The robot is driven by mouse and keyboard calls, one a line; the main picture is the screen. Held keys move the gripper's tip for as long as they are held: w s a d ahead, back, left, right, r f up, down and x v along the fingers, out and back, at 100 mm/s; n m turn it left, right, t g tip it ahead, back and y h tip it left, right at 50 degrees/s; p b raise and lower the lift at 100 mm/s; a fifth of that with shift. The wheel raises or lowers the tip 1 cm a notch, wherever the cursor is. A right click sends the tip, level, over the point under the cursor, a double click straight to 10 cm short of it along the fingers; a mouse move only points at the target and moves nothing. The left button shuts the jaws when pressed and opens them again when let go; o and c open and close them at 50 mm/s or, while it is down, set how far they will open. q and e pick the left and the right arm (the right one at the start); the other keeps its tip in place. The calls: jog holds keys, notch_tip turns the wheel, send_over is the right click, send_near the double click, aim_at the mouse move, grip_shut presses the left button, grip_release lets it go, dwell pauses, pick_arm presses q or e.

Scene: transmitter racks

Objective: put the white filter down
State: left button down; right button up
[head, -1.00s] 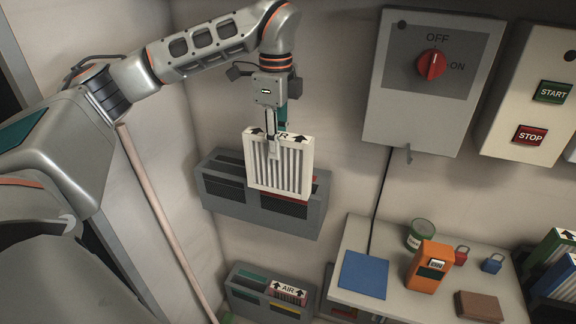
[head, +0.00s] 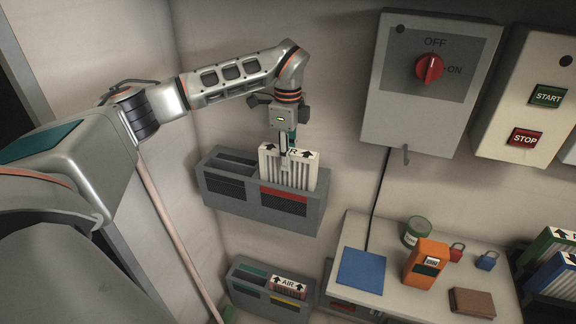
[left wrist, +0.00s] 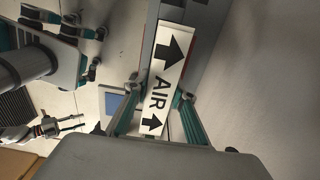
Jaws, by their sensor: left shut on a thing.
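The white filter (head: 296,168) is upright, with its pleats facing out and an AIR label with arrows on top. It stands partly inside the right part of the grey wall-mounted holder (head: 225,190); its lower end is hidden behind the holder's front with the red strip. My left gripper (head: 286,160) is shut on the filter's upper middle from above. In the left wrist view the filter's label (left wrist: 162,85) lies between the two teal fingers. My right gripper (left wrist: 78,124) shows small at the lower left of the left wrist view, its fingers apart and empty.
The holder's left part looks empty. A lower grey holder (head: 250,295) contains another AIR filter (head: 288,285). A switch box (head: 400,110) hangs to the right. The bench (head: 345,232) holds a blue mat (head: 361,272), an orange device (head: 424,265) and a can (head: 416,231).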

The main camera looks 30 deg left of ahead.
pick_arm(q)
notch_tip(320, 180, down, 3)
jog(key=shift+f, duration=0.15)
pick_arm(e)
jog(key=shift+s+d, duration=0.1)
jog(key=shift+d, duration=0.2)
pick_arm(q)
jog(key=shift+f, duration=0.1)
pick_arm(e)
jog(key=shift+f, duration=0.1)
pick_arm(q)
jog(key=c, duration=1.7)
grip_release()
jog(key=shift+f, duration=0.1)
pick_arm(e)
jog(key=shift+a, duration=0.3)
jog(key=shift+d, duration=0.1)
pick_arm(q)
notch_tip(320, 180, up, 12)
jog(key=shift+r+b, duration=0.2)
jog(key=shift+b, duration=0.2)
pick_arm(e)
jog(key=shift+w+a+r, duration=0.35)
jog(key=shift+w+a, duration=0.05)
jog(key=shift+s+f, duration=0.1)
jog(key=shift+f, duration=0.05)
